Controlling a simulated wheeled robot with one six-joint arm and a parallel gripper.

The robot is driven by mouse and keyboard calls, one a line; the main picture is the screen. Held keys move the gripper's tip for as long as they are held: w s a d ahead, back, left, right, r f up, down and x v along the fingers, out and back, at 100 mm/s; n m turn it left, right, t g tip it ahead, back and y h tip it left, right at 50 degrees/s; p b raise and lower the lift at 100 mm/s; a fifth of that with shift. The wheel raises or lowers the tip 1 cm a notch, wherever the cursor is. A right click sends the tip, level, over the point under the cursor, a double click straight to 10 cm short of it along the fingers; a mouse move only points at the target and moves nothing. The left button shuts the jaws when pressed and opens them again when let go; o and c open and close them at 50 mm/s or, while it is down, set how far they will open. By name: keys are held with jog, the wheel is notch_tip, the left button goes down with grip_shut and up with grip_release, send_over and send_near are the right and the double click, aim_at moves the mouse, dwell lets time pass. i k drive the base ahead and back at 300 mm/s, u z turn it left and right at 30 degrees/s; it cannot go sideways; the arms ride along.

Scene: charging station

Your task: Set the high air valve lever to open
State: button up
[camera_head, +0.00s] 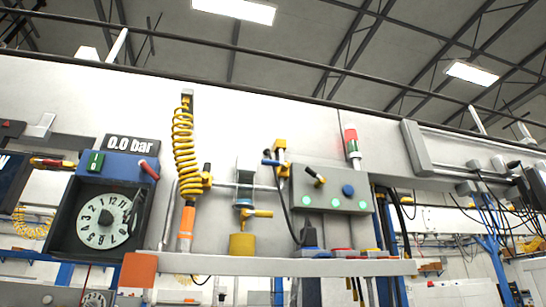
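No air valve carries a readable label, so I cannot say for certain which one is the high one. A yellow valve fitting (281,147) sits high on the wall, with a small blue lever (269,162) pointing left from it. Lower down, a yellow handle (258,213) sticks out to the right below a clear cylindrical filter (244,185). Whether any lever is open or closed is too small to tell. My gripper is not in view.
A coiled yellow hose (187,150) hangs to the left.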

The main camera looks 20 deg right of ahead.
aim_at(270, 163)
jog(key=k, duration=0.1)
jog(key=u, duration=1.65)
jog(key=i, duration=1.05)
jog(key=z, duration=0.9)
